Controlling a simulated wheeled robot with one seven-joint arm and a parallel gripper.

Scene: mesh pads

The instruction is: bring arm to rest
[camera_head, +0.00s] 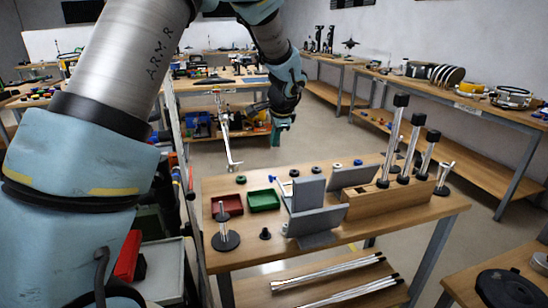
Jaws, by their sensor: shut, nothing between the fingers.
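My arm fills the left of the head view, with a grey link and pale blue joints, and bends over the top toward the middle. My gripper (279,138) hangs at the end of the dark wrist, pointing down. It is shut and empty. It is above and beyond the back edge of the near wooden table (350,240), apart from everything on it. The fine shape of the fingertips is too small to make out.
The near table holds a red tray (227,206), a green tray (263,200), grey angled plates (315,222), a wooden block (375,200) with tall black-topped rods, and a small black-based stand (226,240). More benches line the right wall (480,110). Open floor lies behind the table.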

